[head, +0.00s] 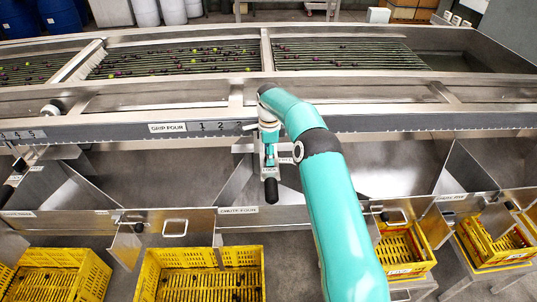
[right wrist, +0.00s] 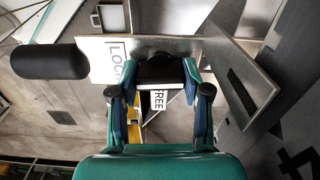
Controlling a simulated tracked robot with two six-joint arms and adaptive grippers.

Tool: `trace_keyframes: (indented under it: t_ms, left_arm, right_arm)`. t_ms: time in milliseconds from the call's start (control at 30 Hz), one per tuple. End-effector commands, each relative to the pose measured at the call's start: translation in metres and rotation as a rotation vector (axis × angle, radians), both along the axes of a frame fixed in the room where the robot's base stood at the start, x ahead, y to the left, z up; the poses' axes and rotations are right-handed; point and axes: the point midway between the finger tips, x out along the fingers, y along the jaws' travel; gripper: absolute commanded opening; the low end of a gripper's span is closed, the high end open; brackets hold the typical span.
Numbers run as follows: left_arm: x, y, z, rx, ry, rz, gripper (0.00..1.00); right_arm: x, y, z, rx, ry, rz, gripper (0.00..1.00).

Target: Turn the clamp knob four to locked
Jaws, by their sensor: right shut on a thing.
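My right gripper (head: 268,138) reaches down to the front rail by the "GRIP FOUR" scale. In the right wrist view, its fingers (right wrist: 160,98) are closed around a dark knob (right wrist: 158,68), which I take as clamp knob four. The gripper hides most of the knob. A white "LOCK" label (right wrist: 115,50) is up and left of the knob, and a "FREE" label (right wrist: 158,100) shows between the fingers. I cannot tell exactly where the knob's pointer sits. My left gripper is not in view.
A black handle (head: 271,190) hangs just below the gripper; a black cylinder (right wrist: 50,60) is at left in the wrist view. The sizer's rollers (head: 170,60) carry small fruit behind the rail. Metal chutes and yellow crates (head: 200,255) stand below. Blue barrels (head: 60,15) are at the back.

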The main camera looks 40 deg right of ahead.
Motion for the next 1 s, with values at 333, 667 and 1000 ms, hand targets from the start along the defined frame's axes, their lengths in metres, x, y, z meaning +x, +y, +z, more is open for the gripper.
trace_keyframes:
  t_ms: [333,667,1000]
  left_arm:
    - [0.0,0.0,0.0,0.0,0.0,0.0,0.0]
    - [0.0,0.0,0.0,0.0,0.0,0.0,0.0]
    - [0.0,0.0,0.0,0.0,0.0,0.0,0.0]
  right_arm:
    - [0.0013,-0.0017,0.0018,-0.005,-0.007,-0.077,0.13]
    - [0.0016,-0.0018,0.0021,-0.006,-0.008,-0.079,0.13]
    - [0.0009,-0.0007,0.0011,-0.003,-0.004,-0.077,0.73]
